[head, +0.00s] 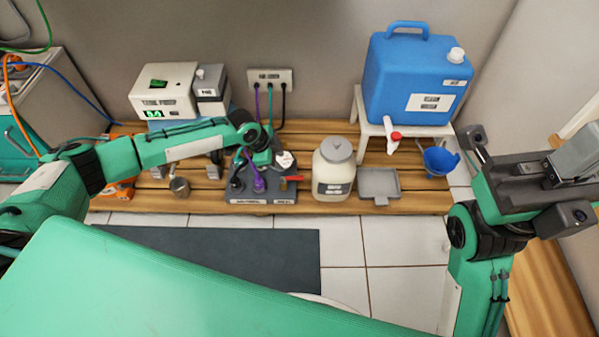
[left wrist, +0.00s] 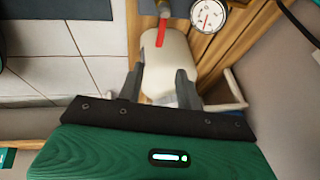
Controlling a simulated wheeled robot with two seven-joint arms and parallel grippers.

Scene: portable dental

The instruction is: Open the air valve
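The air valve's red lever (head: 292,178) is on the right of a dark grey block (head: 262,194) on the wooden bench, near a round white gauge (head: 284,159). In the left wrist view the red lever (left wrist: 162,32) points towards the gripper, and the gauge (left wrist: 208,15) is up to its right. My left gripper (left wrist: 159,80) is open with nothing between its fingers; the lever is just beyond the tips. In the head view its wrist (head: 262,150) hides part of the block. My right gripper (head: 530,180) is raised at the right; its finger opening is unclear.
A white lidded jar (head: 334,170) stands close right of the lever, with a grey tray (head: 379,184) beside it. A blue water container (head: 415,80) stands on a white stand behind. Purple and green cables run to the block. A green padded surface (head: 180,285) fills the foreground.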

